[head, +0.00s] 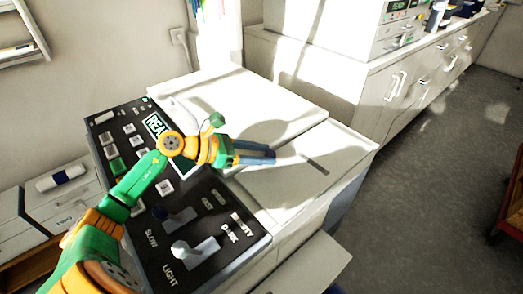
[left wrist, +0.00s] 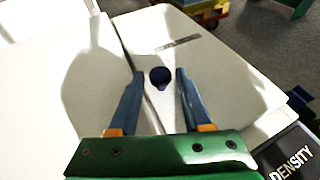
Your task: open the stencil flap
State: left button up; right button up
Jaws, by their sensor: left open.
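The machine's pale top has a narrow panel that looks like the stencil flap (head: 335,146), split by a seam from the wider pale lid (head: 245,95). In the left wrist view the flap (left wrist: 225,80) has a small dark round knob (left wrist: 160,76) near the seam. My left gripper (head: 272,155) is over the machine top with its blue-grey fingers apart. In the left wrist view the knob appears between the fingertips of the left gripper (left wrist: 160,73), with nothing clamped; the height gap is unclear. The flap lies flat and looks shut. My right gripper is in no view.
The black control panel (head: 225,255) with buttons and sliders lies under my left arm. White cabinets (head: 380,95) stand behind to the right, with a device (head: 365,25) on top. A small printer-like box (head: 65,205) is at left. Open grey floor (head: 430,190) is at right.

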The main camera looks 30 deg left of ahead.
pick_arm(q)
jog(key=shift+s, duration=0.1)
jog(key=shift+c, duration=0.9)
grip_shut()
dwell(0.4)
